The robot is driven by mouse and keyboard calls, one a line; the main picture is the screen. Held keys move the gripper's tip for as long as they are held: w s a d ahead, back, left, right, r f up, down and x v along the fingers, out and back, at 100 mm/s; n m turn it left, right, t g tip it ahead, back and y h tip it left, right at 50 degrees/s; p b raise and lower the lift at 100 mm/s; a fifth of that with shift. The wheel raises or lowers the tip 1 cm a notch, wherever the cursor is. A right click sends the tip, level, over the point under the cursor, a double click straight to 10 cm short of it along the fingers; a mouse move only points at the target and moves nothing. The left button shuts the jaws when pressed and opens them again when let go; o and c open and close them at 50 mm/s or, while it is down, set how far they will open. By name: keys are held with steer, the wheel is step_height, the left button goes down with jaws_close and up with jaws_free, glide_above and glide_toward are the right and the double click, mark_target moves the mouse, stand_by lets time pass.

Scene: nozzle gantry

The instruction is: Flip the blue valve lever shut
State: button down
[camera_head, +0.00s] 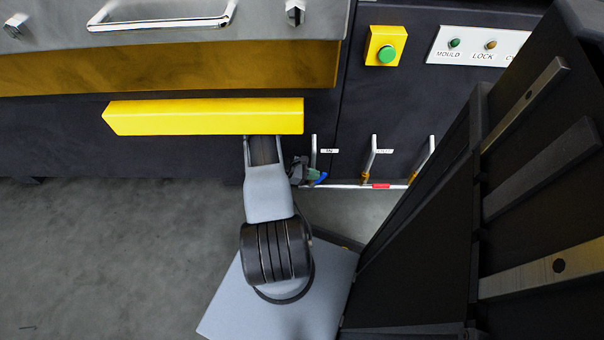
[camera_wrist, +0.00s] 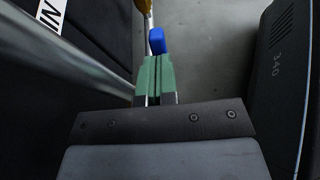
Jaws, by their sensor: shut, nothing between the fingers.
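The blue valve lever (camera_head: 319,179) shows as a small blue piece low on the dark machine front, by the pipe labelled IN. In the wrist view its blue end (camera_wrist: 157,41) lies just beyond my fingertips. My gripper (camera_head: 306,174) has green fingers and is beside the lever in the head view. In the wrist view my gripper (camera_wrist: 154,68) is shut with its green fingers together and nothing between them. The fingertips look very close to the blue end; I cannot tell whether they touch. The lever's pivot is mostly hidden.
A metal pipe (camera_wrist: 75,45) runs close on the left in the wrist view. A yellow beam (camera_head: 203,117) juts out above my arm. A horizontal rail with a red piece (camera_head: 380,186) and further pipes (camera_head: 372,150) stand to the right. Grey floor (camera_head: 100,250) is free at left.

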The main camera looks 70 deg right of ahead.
steer(key=shift+s+d, duration=0.15)
steer(key=shift+s, duration=0.15)
stand_by(0.5)
steer(key=p+v, duration=0.3)
steer(key=v, duration=1)
steer(key=shift+w, duration=0.35)
steer(key=shift+r, duration=0.1)
